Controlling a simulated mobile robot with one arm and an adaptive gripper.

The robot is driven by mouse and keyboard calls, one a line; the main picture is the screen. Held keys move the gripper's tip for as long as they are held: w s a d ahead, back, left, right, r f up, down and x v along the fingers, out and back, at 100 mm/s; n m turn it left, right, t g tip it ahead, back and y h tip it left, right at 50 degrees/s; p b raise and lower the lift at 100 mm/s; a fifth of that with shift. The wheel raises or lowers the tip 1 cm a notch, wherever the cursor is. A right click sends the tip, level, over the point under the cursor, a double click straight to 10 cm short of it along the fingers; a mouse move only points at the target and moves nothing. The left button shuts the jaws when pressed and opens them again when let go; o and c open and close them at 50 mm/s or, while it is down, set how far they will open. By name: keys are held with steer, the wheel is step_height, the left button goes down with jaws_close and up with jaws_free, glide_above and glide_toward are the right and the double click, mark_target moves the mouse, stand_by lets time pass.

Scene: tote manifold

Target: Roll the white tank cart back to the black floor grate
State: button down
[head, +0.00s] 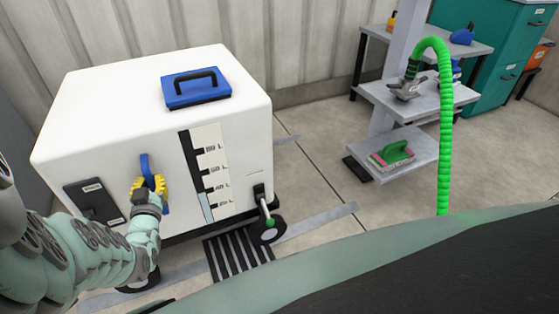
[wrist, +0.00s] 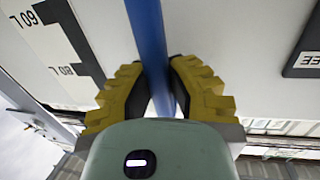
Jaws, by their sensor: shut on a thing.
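The white tank cart (head: 110,95) stands upright at the left of the head view, with a blue lid, a level gauge and dark wheels. The black floor grate (head: 226,256) lies at the cart's front right, partly hidden beneath the cart. My gripper (head: 148,187) is shut on the blue vertical handle (head: 146,163) on the cart's front face. In the wrist view, the yellow fingers of my gripper (wrist: 158,90) close on both sides of the blue handle bar (wrist: 148,38). A small lever with a green tip (head: 268,217) sits at the cart's lower right corner.
A grey shelf stand (head: 405,102) with a green hose (head: 445,130) and a pink-and-green brush (head: 391,156) stands to the right. Teal cabinets (head: 495,60) stand at the far right. Grey tape (head: 320,222) marks the floor, which is clear between cart and stand.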

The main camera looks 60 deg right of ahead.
steer(key=shift+w+a, duration=0.65)
steer(key=shift+a, duration=0.35)
steer(key=b, duration=0.3)
glide_toward(107, 183)
steer(key=x, duration=0.4)
steer(key=shift+w+d, duration=0.2)
steer(key=shift+w, duration=0.2)
steer(key=shift+s+d, duration=0.1)
steer(key=c, duration=1.4)
jaws_free()
steer(key=o, duration=0.4)
steer(key=shift+a, duration=0.25)
steer(key=shift+o, duration=0.5)
steer(key=shift+d, duration=0.25)
steer(key=shift+s, duration=0.1)
